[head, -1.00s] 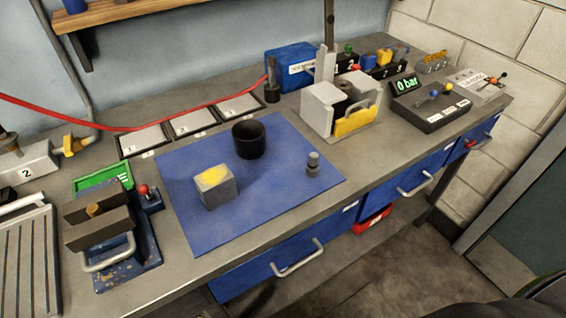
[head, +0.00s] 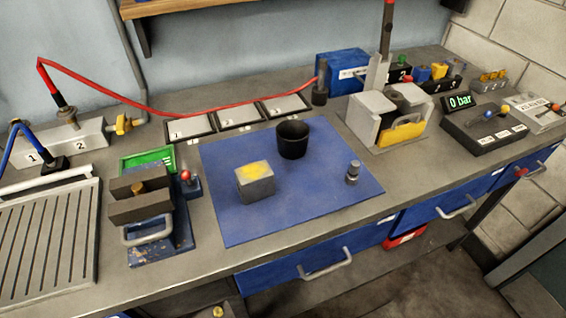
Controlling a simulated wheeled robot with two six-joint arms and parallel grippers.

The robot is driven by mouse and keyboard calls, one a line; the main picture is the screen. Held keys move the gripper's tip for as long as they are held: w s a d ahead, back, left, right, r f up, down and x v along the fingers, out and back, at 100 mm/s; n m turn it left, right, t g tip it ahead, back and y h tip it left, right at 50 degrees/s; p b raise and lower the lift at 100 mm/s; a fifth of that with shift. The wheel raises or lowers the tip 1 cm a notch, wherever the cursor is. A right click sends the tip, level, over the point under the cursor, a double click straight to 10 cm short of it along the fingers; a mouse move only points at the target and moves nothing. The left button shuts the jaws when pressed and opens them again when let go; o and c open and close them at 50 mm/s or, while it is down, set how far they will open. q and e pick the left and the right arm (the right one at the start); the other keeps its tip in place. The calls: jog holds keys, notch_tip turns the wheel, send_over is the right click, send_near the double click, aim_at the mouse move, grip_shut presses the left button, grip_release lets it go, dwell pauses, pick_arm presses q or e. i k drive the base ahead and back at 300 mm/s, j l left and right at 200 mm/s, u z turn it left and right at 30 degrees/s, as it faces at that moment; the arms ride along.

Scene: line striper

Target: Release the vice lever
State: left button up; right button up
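The vice (head: 150,225) stands at the left front of the bench, with dark jaws on a worn blue base. A brass-coloured piece (head: 137,188) sits between its jaws. A lever with a red ball knob (head: 186,176) stands upright on a small blue block at the vice's right side. A grey metal handle (head: 147,236) is on the vice's front. Neither of my grippers is in view.
A blue mat (head: 290,215) right of the vice holds a grey block with a yellow top (head: 255,181), a black cup (head: 292,139) and a small grey part (head: 353,172). A grooved tray (head: 45,235) lies left of the vice. A green tray (head: 148,159) is behind it.

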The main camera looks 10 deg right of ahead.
aim_at(185, 175)
jog(key=k+l, duration=0.1)
jog(key=l, duration=0.4)
jog(key=k+l, duration=0.1)
jog(key=l, duration=0.35)
jog(key=k+l+u, duration=0.1)
jog(key=l, duration=0.4)
jog(key=k+l, duration=0.1)
jog(key=l, duration=0.4)
